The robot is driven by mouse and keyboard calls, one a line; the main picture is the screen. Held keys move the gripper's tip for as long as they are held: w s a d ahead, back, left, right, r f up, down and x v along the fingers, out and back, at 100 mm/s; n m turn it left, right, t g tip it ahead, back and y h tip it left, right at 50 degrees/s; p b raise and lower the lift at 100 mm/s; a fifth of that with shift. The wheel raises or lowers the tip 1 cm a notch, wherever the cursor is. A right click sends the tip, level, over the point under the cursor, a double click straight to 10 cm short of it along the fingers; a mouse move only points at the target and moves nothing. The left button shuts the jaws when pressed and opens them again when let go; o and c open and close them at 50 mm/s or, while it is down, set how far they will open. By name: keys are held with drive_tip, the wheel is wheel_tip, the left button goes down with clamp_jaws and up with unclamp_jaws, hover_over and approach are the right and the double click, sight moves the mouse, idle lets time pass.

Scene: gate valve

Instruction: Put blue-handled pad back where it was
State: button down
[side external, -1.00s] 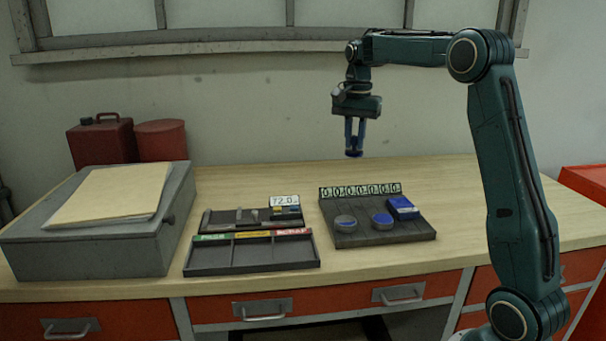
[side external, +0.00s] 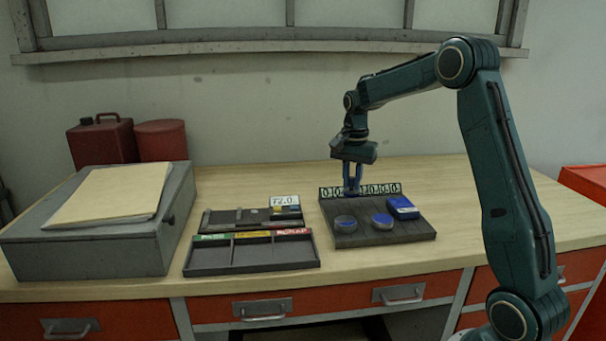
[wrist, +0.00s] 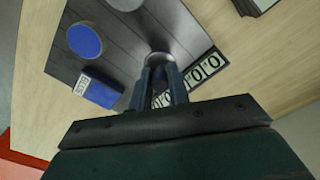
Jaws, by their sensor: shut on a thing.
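The blue-handled pad (side external: 352,192) is small and blue, at the bottom of my gripper in the side view. My gripper (side external: 352,184) is shut on it, pointing straight down at the back left of the dark board (side external: 390,237), in front of the number strip. In the wrist view the blue handle (wrist: 160,77) shows between the fingers, with a grey round surface just beyond it. I cannot tell whether the pad touches the board or hangs just above it. The fingers hide part of the pad.
A divided tray (side external: 250,257) and a grey case (side external: 90,247) are to the left.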

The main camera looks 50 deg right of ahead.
sight(351, 186)
drive_tip(key=shift+f, duration=1.9)
drive_tip(key=shift+f, duration=0.15)
drive_tip(key=c, duration=1.3)
unclamp_jaws()
drive_tip(key=shift+c, duration=0.2)
wheel_tip(351, 186, up, 12)
drive_tip(key=shift+r, duration=0.1)
